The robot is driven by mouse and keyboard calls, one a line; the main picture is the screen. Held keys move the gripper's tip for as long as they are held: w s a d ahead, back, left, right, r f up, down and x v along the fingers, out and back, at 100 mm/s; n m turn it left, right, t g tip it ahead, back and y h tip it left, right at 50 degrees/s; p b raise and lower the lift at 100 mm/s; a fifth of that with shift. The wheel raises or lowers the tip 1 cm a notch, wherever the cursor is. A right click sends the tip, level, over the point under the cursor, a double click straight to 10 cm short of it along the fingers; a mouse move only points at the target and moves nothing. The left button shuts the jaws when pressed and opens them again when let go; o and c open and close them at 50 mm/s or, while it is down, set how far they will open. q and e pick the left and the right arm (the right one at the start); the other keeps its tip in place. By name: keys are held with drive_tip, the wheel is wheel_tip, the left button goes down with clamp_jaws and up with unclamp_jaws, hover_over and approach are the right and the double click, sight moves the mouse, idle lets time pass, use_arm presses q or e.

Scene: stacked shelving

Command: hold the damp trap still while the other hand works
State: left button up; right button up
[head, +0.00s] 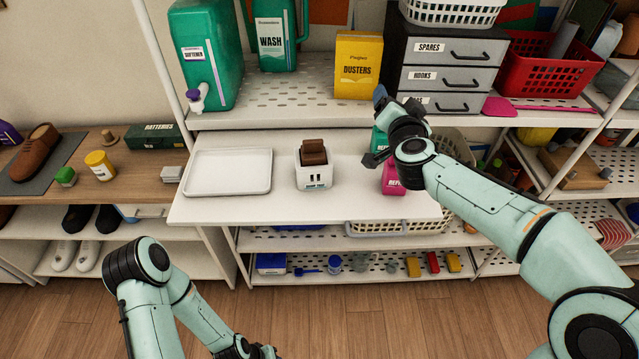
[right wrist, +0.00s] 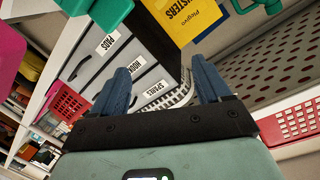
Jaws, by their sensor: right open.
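The damp trap (head: 314,178) is a small white box with dark lettering. It stands upright on the white pull-out shelf board (head: 240,210), with a brown block (head: 314,150) in its top. My right gripper (head: 382,98) is raised behind and to the right of it, apart from it. In the right wrist view its two blue fingers are spread and empty (right wrist: 163,85). The damp trap does not show in that view. My left arm hangs low at the bottom of the head view; its fingers are past the lower edge.
A white tray (head: 228,172) lies left of the damp trap. A pink refill pack (head: 390,181) and a teal one (head: 380,141) stand right, partly behind my right arm. Behind are a yellow dusters box (head: 358,65) and grey drawers (head: 448,78). The board's front middle is clear.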

sight(313, 145)
drive_tip(key=s+a+f+n+t+y, duration=0.1)
drive_tip(key=s+a+f+n, duration=0.25)
drive_tip(key=s+a, duration=0.45)
drive_tip(key=s+a+f+n+t+y, duration=0.1)
drive_tip(key=s+a+f+n, duration=0.25)
drive_tip(key=s+a, duration=0.45)
drive_tip(key=shift+n+y, duration=0.3)
drive_tip(key=shift+n, duration=0.2)
drive_tip(key=w, duration=0.4)
drive_tip(key=w+a, duration=0.1)
drive_tip(key=w, duration=0.7)
drive_tip(key=shift+a+r, duration=0.15)
